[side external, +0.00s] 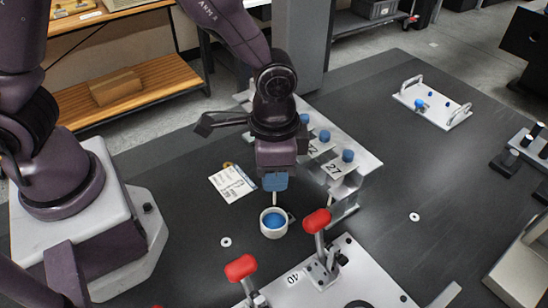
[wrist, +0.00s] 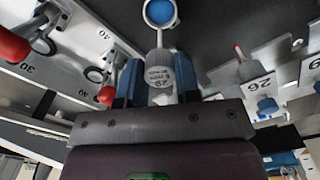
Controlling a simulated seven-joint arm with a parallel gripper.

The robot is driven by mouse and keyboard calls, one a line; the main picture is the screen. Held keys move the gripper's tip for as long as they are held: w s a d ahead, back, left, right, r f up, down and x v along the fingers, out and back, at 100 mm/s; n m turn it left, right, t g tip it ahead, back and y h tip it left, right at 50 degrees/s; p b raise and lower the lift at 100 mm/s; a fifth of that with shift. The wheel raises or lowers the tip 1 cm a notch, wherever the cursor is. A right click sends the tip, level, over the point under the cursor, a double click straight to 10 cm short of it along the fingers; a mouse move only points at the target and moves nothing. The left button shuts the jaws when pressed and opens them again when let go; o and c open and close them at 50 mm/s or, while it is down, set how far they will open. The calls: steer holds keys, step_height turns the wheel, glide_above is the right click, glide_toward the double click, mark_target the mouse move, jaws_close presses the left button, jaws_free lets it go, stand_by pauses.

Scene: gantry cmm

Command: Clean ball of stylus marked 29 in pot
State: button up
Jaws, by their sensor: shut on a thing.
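My gripper (side external: 275,182) points down just above a small white pot (side external: 263,224) with blue inside. Its blue fingers are shut on a grey stylus (wrist: 158,72), which also shows as a thin pale stem (side external: 274,198) under the fingers in the side view. The end face of the stylus carries a small upside-down number that looks like 29, too blurred to be sure. In the wrist view its stem runs toward the pot (wrist: 147,14). I cannot make out the ball, nor tell whether it is inside the pot or just above it.
A metal rack (side external: 356,178) with blue-knobbed styli, one place marked 27, stands right of my gripper. A plate (side external: 318,290) with red-handled clamps (side external: 317,220) lies close in front. A paper tag (side external: 232,183) lies left of the pot. A handled tray (side external: 432,104) stands at the back right.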

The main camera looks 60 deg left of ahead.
mark_target(274, 203)
steer(key=shift+f, duration=2.65)
steer(key=shift+f, duration=0.3)
steer(key=n, duration=0.5)
steer(key=shift+n, duration=0.4)
steer(key=m, duration=0.4)
steer(key=shift+m, duration=0.4)
steer(key=m, duration=0.6)
steer(key=shift+m, duration=0.4)
